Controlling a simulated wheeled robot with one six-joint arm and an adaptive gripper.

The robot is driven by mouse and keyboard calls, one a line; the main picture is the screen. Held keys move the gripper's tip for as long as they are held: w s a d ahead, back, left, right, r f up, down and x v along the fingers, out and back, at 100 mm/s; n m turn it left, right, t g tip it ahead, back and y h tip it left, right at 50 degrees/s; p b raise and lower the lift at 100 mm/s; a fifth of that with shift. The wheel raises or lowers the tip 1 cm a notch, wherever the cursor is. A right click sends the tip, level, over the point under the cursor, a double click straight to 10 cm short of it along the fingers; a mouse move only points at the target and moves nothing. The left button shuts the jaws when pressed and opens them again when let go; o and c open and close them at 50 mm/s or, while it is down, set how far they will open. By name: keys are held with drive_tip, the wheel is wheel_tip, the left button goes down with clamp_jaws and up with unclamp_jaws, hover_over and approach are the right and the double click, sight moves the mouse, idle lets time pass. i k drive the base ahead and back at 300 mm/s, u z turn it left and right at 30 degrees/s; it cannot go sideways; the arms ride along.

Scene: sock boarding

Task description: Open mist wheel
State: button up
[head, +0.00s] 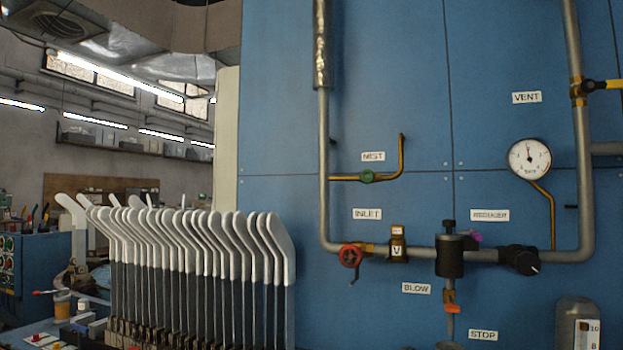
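The mist wheel (367,177) is a small green handwheel on a thin brass pipe (401,152), under the white MIST label (373,156) on the blue panel. The brass pipe branches right from the vertical grey pipe (324,130) and bends upward. I cannot tell from this view whether the wheel is open or closed. My gripper is not in view.
A red wheel (350,255) sits lower, by the INLET label (367,214). A black filter body (449,258), a dark knob (521,260), a gauge (529,159) and a yellow vent lever (604,85) are to the right. Sock boards (240,262) stand at the left.

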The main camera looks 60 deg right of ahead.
sight(367, 177)
drive_tip(key=i, duration=1.15)
drive_tip(key=z, duration=3.95)
